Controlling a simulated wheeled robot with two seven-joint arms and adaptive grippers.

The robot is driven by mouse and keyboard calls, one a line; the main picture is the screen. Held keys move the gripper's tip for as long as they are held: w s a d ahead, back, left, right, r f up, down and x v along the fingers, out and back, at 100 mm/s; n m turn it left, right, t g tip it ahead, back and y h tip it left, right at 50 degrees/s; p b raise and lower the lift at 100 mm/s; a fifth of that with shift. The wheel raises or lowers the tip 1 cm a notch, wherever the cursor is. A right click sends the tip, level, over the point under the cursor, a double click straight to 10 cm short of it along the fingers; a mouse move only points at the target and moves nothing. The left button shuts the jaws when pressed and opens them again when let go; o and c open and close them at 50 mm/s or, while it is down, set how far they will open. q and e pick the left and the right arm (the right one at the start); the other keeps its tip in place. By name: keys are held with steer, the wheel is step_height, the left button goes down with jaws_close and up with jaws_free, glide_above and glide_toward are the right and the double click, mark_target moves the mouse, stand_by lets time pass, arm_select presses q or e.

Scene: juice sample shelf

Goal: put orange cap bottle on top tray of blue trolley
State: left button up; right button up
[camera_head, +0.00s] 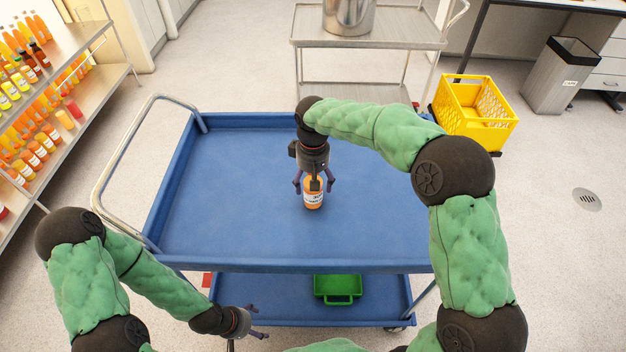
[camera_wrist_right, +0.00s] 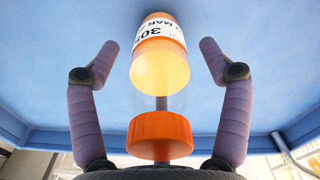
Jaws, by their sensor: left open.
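The orange cap bottle (camera_head: 313,201) stands on the top tray of the blue trolley (camera_head: 240,205), near its middle. It is clear with orange juice and a white label. In the right wrist view the bottle (camera_wrist_right: 160,75) has its orange cap nearest the camera. My right gripper (camera_head: 314,187) points down over the bottle, with its fingers open on both sides and visible gaps between them and the bottle. The gripper hides the cap in the head view. My left gripper (camera_head: 261,322) is open and empty, low in front of the trolley's lower shelf.
A green tray (camera_head: 338,287) lies on the trolley's lower shelf. A shelf of juice bottles (camera_head: 75,60) stands at the left. A metal cart (camera_head: 368,32) with a steel pot, a yellow crate (camera_head: 474,106) and a grey bin (camera_head: 560,76) are behind. The rest of the top tray is clear.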

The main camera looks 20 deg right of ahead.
step_height(320, 180, up, 12)
steer(key=p, duration=0.4)
steer(key=shift+r, duration=0.15)
